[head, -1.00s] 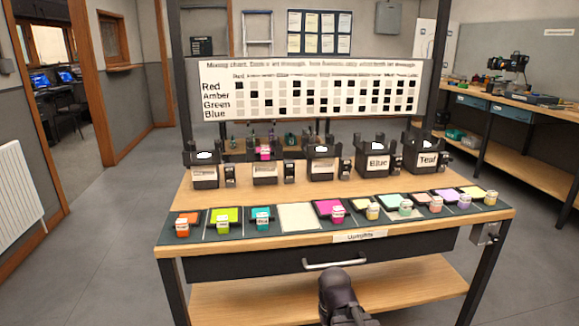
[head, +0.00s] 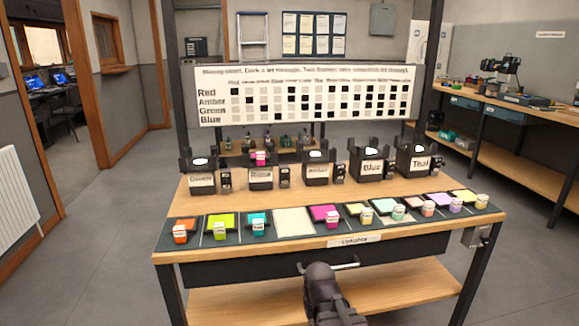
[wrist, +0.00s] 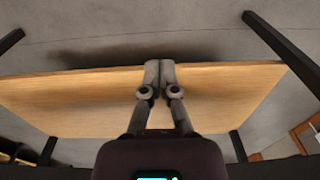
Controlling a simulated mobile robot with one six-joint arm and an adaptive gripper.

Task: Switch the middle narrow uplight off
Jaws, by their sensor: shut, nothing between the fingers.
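Five dark uplights stand in a row on the bench. The three at left look narrower than the Blue uplight (head: 371,166) and the Teal-like one (head: 417,163). The middle of these three narrow uplights (head: 261,181) has a pink piece at its top and a label too blurred to read. A small dark switch box (head: 284,177) stands just right of it. Whether its switch is on or off is too small to tell. My gripper (wrist: 160,64) is shut and empty, its fingers together over a wooden shelf in the wrist view. It is well away from the uplights.
Coloured filters in a dark tray strip (head: 190,222) line the bench front. A drawer with a bar handle (head: 345,266) is below, above a lower shelf (head: 400,290). A chart board (head: 300,95) stands behind the uplights. The floor at left is clear.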

